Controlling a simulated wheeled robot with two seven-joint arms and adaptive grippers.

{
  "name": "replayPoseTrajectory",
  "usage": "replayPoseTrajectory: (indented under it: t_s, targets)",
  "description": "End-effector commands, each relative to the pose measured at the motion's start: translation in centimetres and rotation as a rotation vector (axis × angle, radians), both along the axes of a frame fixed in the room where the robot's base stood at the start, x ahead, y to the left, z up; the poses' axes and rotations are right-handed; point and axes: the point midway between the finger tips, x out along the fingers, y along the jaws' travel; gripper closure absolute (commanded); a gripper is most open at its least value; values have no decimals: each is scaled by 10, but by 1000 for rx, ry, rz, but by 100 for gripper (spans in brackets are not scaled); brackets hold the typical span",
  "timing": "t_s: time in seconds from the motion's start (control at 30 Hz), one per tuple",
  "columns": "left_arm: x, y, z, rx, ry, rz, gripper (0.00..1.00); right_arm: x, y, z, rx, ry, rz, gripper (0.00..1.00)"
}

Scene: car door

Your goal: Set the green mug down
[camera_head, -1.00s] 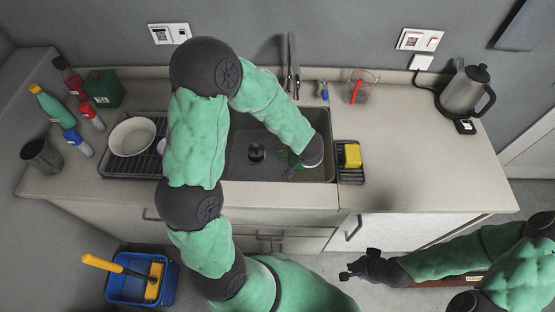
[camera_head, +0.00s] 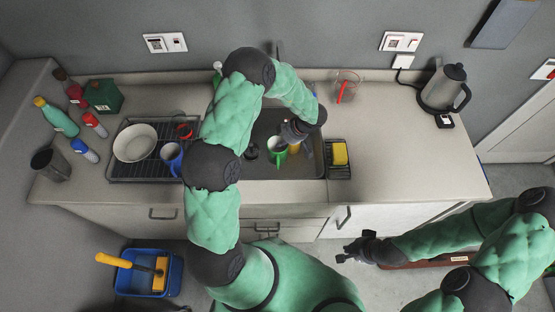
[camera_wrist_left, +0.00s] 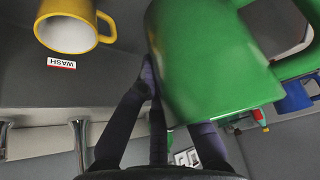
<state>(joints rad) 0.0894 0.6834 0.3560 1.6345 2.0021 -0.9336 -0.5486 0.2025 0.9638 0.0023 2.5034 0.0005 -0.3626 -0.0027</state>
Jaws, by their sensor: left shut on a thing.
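The green mug (camera_head: 275,150) is at my left gripper (camera_head: 284,137) over the sink (camera_head: 263,122). In the left wrist view the green mug (camera_wrist_left: 215,60) is large and close, and the left gripper (camera_wrist_left: 165,95) is shut on it. I cannot tell whether its base touches anything. A yellow mug (camera_head: 294,148) is in the sink just right of it, partly hidden by the gripper; it also shows in the left wrist view (camera_wrist_left: 68,32) beside a WASH label. My right gripper (camera_head: 355,248) is open and empty, in front of the counter.
The dish rack (camera_head: 118,168) left of the sink holds a white bowl (camera_head: 134,142), a blue mug (camera_head: 171,155) and a red mug (camera_head: 184,131). A sponge (camera_head: 340,153) sits right of the sink.

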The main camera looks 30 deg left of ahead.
Motion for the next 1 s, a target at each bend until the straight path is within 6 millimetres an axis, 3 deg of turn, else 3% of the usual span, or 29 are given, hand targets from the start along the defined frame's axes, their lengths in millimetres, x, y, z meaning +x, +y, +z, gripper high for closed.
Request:
replayPoseTrajectory:
  t_s: [0.1,0.4,0.73,1.0]
  targets:
    - [-1,0,-33,0,5,-1,100,0,0,-7,0,0,0,100]
    - [0,0,-94,0,1,-3,100,0,0,-16,0,0,0,100]
    - [0,0,-118,0,1,-4,100,0,0,-19,0,0,0,100]
    - [1,0,-148,0,0,-4,100,0,0,-23,0,0,0,100]
